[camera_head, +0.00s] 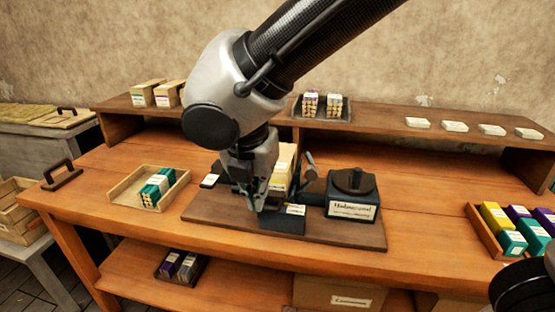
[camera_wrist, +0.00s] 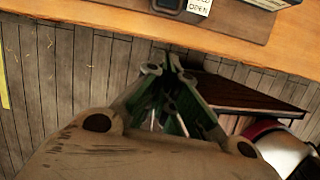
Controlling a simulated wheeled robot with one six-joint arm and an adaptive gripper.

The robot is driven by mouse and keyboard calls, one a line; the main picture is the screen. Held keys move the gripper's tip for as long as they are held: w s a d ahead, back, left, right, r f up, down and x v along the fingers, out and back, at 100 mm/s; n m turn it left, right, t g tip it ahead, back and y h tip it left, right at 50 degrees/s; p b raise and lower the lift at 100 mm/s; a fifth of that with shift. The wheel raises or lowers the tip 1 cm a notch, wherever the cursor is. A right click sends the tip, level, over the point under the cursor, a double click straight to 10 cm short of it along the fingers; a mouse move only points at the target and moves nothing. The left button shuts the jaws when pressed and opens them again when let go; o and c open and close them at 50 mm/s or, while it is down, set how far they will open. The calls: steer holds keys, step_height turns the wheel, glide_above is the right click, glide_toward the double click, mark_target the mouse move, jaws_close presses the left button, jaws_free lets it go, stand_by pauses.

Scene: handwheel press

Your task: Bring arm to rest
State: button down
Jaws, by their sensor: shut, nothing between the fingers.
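My gripper (camera_head: 258,200) hangs from my arm in front of the handwheel press, in the middle of the head view. In the wrist view my gripper (camera_wrist: 172,62) has its fingertips together, with nothing between them. Behind it, in the head view, stand the cream block of the press (camera_head: 283,165) and a dark lever (camera_head: 308,170). A dark box with a round knob (camera_head: 352,192) and a label stands to the right on the brown base board (camera_head: 340,232). My gripper and arm hide part of the press. In the wrist view, the fingers point past the wooden bench edge (camera_wrist: 110,25), over the plank floor.
A wooden tray (camera_head: 122,194) with teal-and-cream packs lies left of the board. A tray of yellow, purple and teal boxes (camera_head: 482,232) lies at the right. The raised back shelf (camera_head: 385,117) holds a dark tray and several white cards. The bench right of the board is partly clear.

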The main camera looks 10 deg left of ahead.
steer(key=d+r+m, duration=0.2)
steer(key=d+m, duration=0.9)
steer(key=d, duration=0.4)
steer(key=s+d+r+m, duration=0.1)
steer(key=d+r+m, duration=0.1)
steer(key=d+m, duration=0.9)
steer(key=d+r+m+t, duration=0.1)
steer(key=d+r+m, duration=0.1)
steer(key=d+m, duration=1)
steer(key=d, duration=0.7)
steer(key=shift+s+d+r, duration=0.25)
steer(key=shift+d+r, duration=0.05)
